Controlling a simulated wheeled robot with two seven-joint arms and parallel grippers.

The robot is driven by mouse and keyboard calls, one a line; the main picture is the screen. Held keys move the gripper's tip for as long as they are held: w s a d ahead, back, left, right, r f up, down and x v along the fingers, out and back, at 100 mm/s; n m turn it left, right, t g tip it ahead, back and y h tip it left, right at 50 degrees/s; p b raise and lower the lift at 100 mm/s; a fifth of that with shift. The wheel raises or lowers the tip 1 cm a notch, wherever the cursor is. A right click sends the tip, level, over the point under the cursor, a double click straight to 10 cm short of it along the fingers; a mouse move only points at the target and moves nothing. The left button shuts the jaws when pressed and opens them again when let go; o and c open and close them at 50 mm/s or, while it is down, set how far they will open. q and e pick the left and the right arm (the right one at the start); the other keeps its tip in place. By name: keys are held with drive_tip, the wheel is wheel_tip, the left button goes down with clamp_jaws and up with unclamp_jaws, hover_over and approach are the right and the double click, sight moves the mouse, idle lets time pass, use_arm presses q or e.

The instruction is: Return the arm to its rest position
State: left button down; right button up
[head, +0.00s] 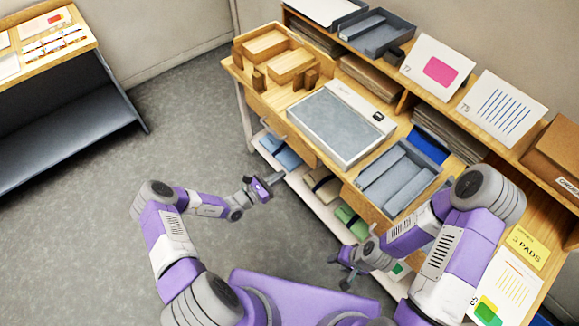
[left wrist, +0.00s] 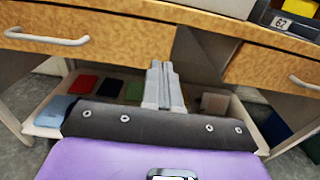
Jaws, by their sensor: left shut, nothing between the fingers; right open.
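My left gripper (head: 270,184) is over the grey floor, in front of the wooden work table (head: 258,103), at the end of my left arm. Its fingers are shut and empty; they also show closed together in the left wrist view (left wrist: 163,85), in front of the table's drawer fronts and lower shelf. My right gripper (head: 340,272) is low beside the table's front edge, partly hidden by its own arm, with its fingers open. I see nothing held in it.
The table carries wooden trays (head: 265,47), a grey-topped device (head: 335,125) and a grey compartment tray (head: 399,180). Drawer handles (left wrist: 45,38) stick out in the left wrist view. A lower shelf (head: 316,195) holds folded coloured items. Another table (head: 60,98) stands far left. Floor between is clear.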

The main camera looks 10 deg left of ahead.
use_arm(q)
drive_tip(key=shift+s+a, duration=0.45)
drive_tip(key=shift+s, duration=0.15)
drive_tip(key=s+d+f+m+g+h, duration=0.2)
drive_tip(key=s+d+f+m+g, duration=0.1)
drive_tip(key=s+d+m+g, duration=1.05)
drive_tip(key=s+a+r+m+y, duration=0.2)
drive_tip(key=s+a+m+y, duration=0.3)
drive_tip(key=s+m+y, duration=0.3)
drive_tip(key=shift+s+a+m+y, duration=0.4)
drive_tip(key=shift+s+m, duration=1.05)
drive_tip(key=shift+m, duration=0.7)
